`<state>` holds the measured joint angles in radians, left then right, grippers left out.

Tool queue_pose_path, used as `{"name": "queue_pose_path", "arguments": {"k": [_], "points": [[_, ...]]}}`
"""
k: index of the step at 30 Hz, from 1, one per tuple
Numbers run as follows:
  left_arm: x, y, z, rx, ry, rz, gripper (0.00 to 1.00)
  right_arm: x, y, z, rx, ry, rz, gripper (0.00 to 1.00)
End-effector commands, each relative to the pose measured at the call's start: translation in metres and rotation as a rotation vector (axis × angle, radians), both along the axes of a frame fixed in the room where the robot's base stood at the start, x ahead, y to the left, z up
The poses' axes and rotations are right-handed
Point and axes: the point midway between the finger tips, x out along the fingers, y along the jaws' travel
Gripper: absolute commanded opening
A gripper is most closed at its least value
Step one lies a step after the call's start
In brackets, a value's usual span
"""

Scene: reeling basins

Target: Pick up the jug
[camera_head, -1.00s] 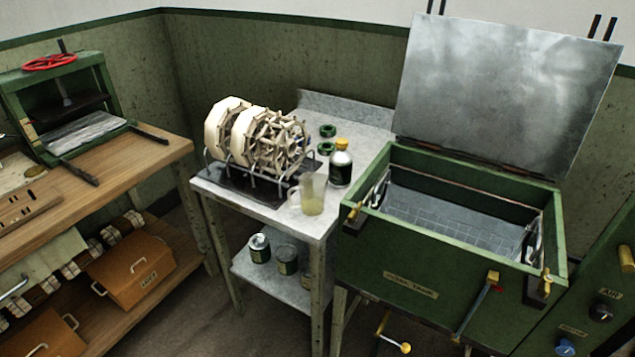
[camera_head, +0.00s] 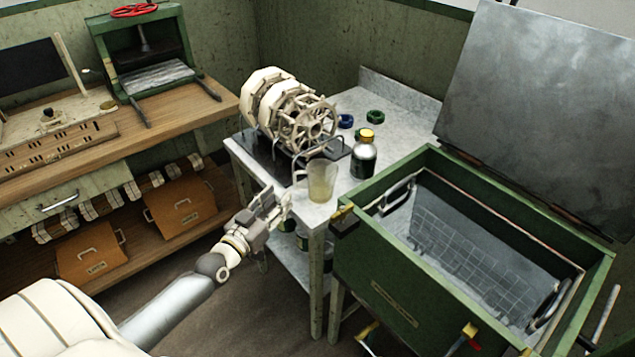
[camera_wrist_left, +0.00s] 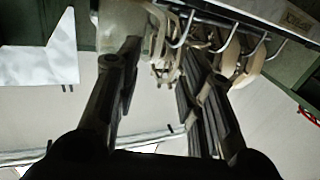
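The jug (camera_head: 322,182) is a translucent, yellowish cup with some liquid low in it. It stands upright on the near corner of the grey metal table (camera_head: 400,118), in front of the reels. My left gripper (camera_head: 279,204) is just left of the table's front edge, a short gap from the jug and apart from it. In the left wrist view, the left gripper (camera_wrist_left: 160,95) has its fingers spread with nothing between them. A pale, see-through shape at the top of that view looks like the jug (camera_wrist_left: 122,22). My right gripper is not in view.
A reel rack (camera_head: 300,115) stands right behind the jug. A dark bottle with a yellow cap (camera_head: 364,155) stands behind it to the right. The green tank (camera_head: 400,280) with its raised lid is close on the right. A wooden bench (camera_head: 215,105) is at left.

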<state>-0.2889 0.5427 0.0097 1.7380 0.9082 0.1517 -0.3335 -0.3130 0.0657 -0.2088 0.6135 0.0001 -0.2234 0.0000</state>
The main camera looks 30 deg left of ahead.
Motion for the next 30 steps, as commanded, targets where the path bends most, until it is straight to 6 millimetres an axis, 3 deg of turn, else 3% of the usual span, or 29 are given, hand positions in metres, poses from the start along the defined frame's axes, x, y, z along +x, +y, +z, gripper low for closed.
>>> {"name": "queue_pose_path", "arguments": {"k": [11, 19, 29, 30], "points": [[0.029, -0.001, 0.0, 0.001, -0.001, 0.0, 0.36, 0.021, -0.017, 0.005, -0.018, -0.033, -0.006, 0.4], [0.06, -0.002, -0.003, 0.001, -0.001, 0.0, 0.36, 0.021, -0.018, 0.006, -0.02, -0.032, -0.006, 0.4], [0.065, -0.002, -0.004, 0.001, 0.001, 0.001, 0.36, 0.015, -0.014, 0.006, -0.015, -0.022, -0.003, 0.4], [0.065, -0.002, -0.004, 0.001, 0.001, 0.001, 0.32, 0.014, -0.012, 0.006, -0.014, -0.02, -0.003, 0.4]]}}
